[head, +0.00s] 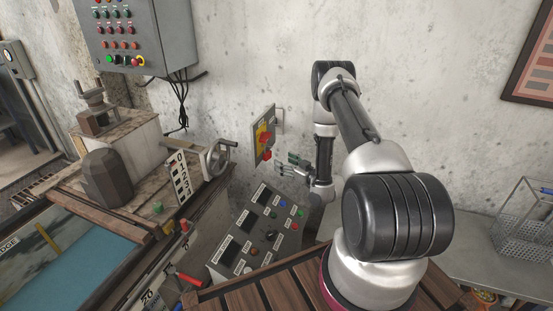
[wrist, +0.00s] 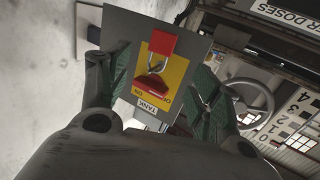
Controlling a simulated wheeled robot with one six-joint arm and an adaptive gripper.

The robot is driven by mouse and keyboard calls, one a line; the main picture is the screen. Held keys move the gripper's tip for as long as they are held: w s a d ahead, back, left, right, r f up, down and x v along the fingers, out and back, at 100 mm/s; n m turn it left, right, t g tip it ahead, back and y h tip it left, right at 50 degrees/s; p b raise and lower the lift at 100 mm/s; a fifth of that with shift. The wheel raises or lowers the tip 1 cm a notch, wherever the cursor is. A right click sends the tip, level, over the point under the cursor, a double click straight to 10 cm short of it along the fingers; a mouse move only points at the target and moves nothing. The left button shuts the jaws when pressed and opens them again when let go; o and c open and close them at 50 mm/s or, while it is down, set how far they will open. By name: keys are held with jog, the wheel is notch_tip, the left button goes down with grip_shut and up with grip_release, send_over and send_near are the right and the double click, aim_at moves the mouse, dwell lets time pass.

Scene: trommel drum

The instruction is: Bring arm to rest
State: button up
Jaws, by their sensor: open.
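My arm reaches forward over the bench toward the wall in the head view. My gripper (head: 284,167) is open and empty, just right of a wall-mounted switch plate with a red and yellow switch (head: 264,138). In the wrist view my gripper (wrist: 158,85) has its two green-padded fingers apart, with the switch (wrist: 158,80) showing between them. A red padlock (wrist: 150,46) hangs on the switch, and a label reading "TANK" is on the plate. I cannot tell whether the fingers touch the plate.
A sloped control console (head: 257,234) stands below my gripper. A handwheel (head: 217,158) and a numbered scale (head: 181,178) are to the left. A grey button box (head: 137,36) hangs on the wall at upper left. A wire basket (head: 525,215) stands on the right bench.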

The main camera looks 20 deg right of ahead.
jog(key=w+d+r+g+h, duration=0.1)
jog(key=d+r+g+h, duration=0.1)
jog(key=r, duration=0.9)
jog(key=w+d+r+g+h, duration=0.1)
jog(key=r+g+h, duration=0.2)
jog(key=r, duration=0.9)
jog(key=s+r+m+g+h, duration=0.2)
jog(key=s+r, duration=1)
jog(key=r, duration=0.1)
jog(key=s+a+r+g, duration=0.1)
jog(key=s+a, duration=0.1)
jog(key=s, duration=0.8)
jog(key=s+a+r+m+g, duration=0.1)
jog(key=s+a+r+g, duration=0.1)
jog(key=s, duration=0.7)
jog(key=s+a+r+m+g+y, duration=0.1)
jog(key=s+a, duration=0.3)
jog(key=s, duration=0.6)
jog(key=shift+s+a+r+g, duration=0.2)
jog(key=shift+s+g, duration=0.1)
jog(key=shift+g, duration=0.3)
